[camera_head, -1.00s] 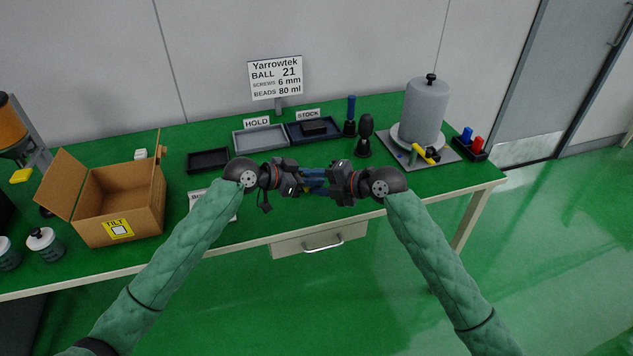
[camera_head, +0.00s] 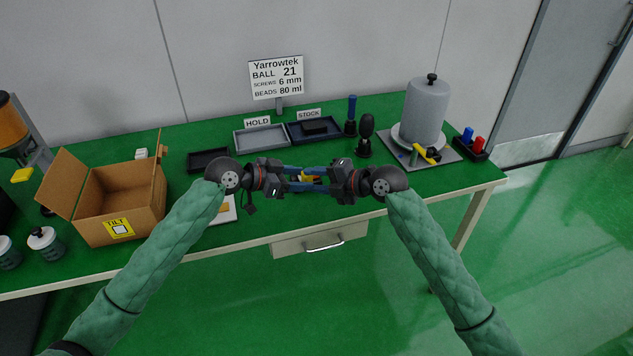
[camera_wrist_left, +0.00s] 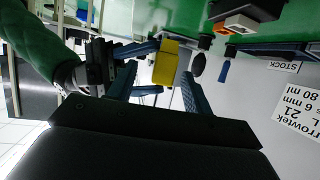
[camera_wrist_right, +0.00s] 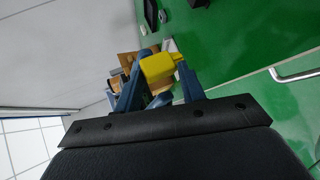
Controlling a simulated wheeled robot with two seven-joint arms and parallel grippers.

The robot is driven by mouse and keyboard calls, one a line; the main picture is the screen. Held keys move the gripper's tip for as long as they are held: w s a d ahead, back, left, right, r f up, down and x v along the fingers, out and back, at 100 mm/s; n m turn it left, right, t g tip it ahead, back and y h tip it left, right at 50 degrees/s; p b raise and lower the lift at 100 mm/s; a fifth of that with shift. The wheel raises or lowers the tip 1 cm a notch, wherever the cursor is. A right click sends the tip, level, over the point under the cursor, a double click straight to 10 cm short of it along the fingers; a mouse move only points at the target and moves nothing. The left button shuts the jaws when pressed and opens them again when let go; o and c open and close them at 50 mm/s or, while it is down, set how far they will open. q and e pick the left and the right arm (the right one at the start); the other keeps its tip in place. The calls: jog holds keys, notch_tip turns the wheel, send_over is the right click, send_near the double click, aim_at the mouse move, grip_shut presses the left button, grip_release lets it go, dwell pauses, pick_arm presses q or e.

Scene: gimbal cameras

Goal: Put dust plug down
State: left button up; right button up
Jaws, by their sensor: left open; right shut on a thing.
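The dust plug appears to be the small yellow piece (camera_head: 305,178) between my two grippers, above the front part of the table. My right gripper (camera_head: 310,179) is shut on it. In the right wrist view the yellow piece (camera_wrist_right: 158,67) sits at the fingertips. My left gripper (camera_head: 299,180) is open and faces the right one. In the left wrist view the yellow piece (camera_wrist_left: 165,62) shows near the open left fingertips; whether they touch it is unclear. The fingers hide part of it in the head view.
Behind stand a black tray (camera_head: 208,167), the grey HOLD tray (camera_head: 261,147) and the dark STOCK tray (camera_head: 337,133) holding a dark block. An open cardboard box (camera_head: 152,218) stands left. A grey cylinder (camera_head: 425,111) stands right. A white card (camera_head: 229,214) lies near the front edge.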

pick_arm(q)
jog(key=v, duration=0.7)
jog(key=s+d+f+n+g, duration=0.2)
jog(key=s+d+f, duration=0.2)
jog(key=s+f, duration=0.8)
jog(key=s+d+f+n, duration=0.25)
jog(key=s+f, duration=0.35)
jog(key=s, duration=0.3)
jog(key=s+d+f+n, duration=0.1)
jog(key=s+d+f, duration=0.3)
jog(key=s+f, duration=0.3)
jog(key=s+a+f+n+g+y, duration=0.2)
jog(key=s+a+n+y, duration=0.3)
jog(key=s+a+y, duration=0.5)
jog(key=s+a, duration=0.1)
jog(key=a, duration=0.4)
jog(key=shift+s+g+y, duration=0.3)
jog(key=shift+s+y, duration=0.05)
jog(key=shift+y, duration=0.05)
